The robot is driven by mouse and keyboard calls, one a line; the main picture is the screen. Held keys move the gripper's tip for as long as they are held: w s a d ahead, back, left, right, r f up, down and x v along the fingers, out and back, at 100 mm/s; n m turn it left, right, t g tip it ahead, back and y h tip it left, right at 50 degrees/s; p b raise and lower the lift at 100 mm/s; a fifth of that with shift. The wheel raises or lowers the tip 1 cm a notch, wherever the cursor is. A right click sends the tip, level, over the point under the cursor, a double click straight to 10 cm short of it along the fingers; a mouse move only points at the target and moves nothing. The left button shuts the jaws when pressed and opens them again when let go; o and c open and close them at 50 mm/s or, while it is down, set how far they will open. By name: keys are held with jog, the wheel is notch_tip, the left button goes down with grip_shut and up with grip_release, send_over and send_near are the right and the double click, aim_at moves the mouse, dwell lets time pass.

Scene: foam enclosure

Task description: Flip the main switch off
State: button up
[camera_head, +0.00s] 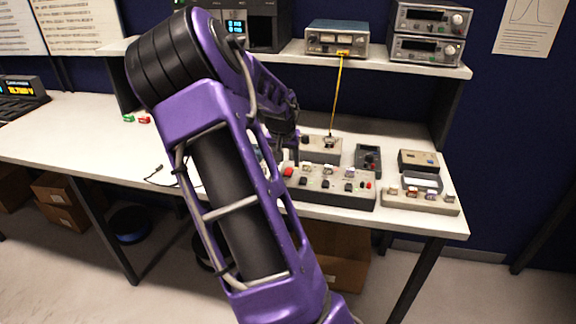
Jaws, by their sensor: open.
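A grey control box (335,185) lies on the bench right of my purple arm. On its top are a red switch or button (289,171) at the left end, several dark knobs and a smaller red piece (368,185) at the right end. No label is readable, so I cannot tell for sure which is the main switch, or its position. My gripper (287,155) points down beside the box's left end, close to the red switch. It is small, dark and partly hidden by my arm; I cannot tell whether it touches anything.
Behind the box stand another grey unit (320,149) with a yellow cable rising to a shelf instrument (337,38), and a dark meter (368,158). A component board (418,200) is at right. The white bench (75,140) is mostly clear at left.

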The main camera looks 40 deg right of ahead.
aim_at(289, 170)
jog(key=shift+x, duration=1.65)
jog(key=shift+r, duration=0.1)
grip_shut()
